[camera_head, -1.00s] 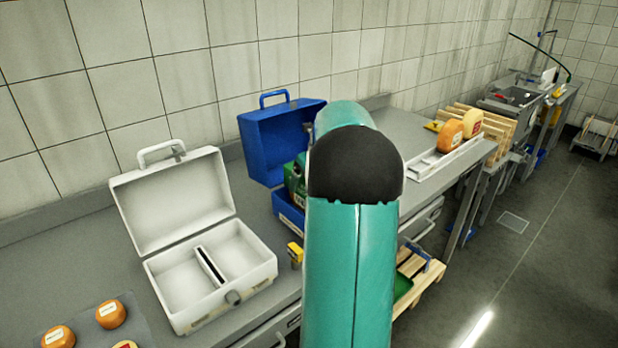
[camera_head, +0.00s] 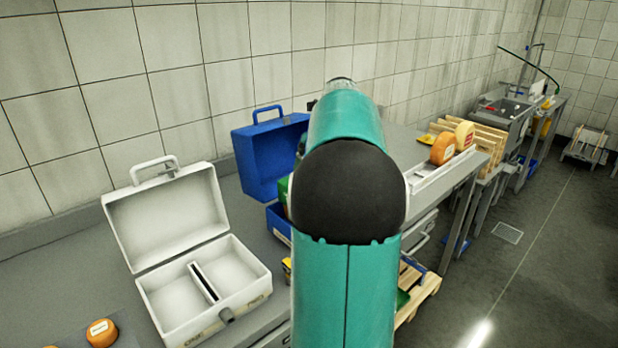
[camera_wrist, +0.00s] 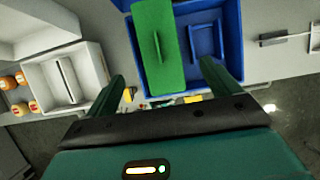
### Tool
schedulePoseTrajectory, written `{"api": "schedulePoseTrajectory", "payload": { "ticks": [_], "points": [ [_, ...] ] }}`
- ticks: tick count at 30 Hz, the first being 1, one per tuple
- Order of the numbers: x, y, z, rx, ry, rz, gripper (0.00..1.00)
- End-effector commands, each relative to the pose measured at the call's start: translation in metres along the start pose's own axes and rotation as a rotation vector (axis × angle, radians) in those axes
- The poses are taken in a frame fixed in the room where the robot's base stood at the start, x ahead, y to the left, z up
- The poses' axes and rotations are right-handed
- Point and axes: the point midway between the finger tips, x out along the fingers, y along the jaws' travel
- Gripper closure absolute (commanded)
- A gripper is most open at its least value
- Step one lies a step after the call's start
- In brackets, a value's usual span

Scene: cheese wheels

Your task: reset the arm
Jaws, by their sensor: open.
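My gripper (camera_wrist: 163,78) is open in the wrist view, its two fingers well apart with nothing held between them. Below it is the blue case (camera_wrist: 222,14) with a green panel with a handle (camera_wrist: 152,50) in its left part. In the head view, my arm covers the middle of the picture and hides the gripper. The blue case (camera_head: 258,158) stands open on the counter, partly hidden behind my arm.
A white case (camera_head: 165,215) stands open and empty, left of the blue one. Orange cheeses (camera_head: 102,333) lie at the lower left. Two cheese wheels (camera_head: 443,149) sit in a white tray at the counter's right.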

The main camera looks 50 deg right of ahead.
Motion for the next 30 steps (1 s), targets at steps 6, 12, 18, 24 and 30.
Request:
{"api": "schedulePoseTrajectory", "payload": {
  "ticks": [6, 12, 18, 24, 30],
  "points": [
    [-0.017, 0.001, 0.0, -0.001, 0.0, 0.0, 0.11],
    [-0.017, 0.001, 0.0, -0.001, 0.0, 0.001, 0.11],
    [-0.02, 0.031, 0.007, -0.14, 0.0, 0.004, 0.11],
    [-0.031, 0.146, 0.011, -0.729, -0.007, 0.018, 0.11],
    [-0.041, 0.265, -0.021, -1.44, -0.031, 0.021, 0.11]
  ]
}}
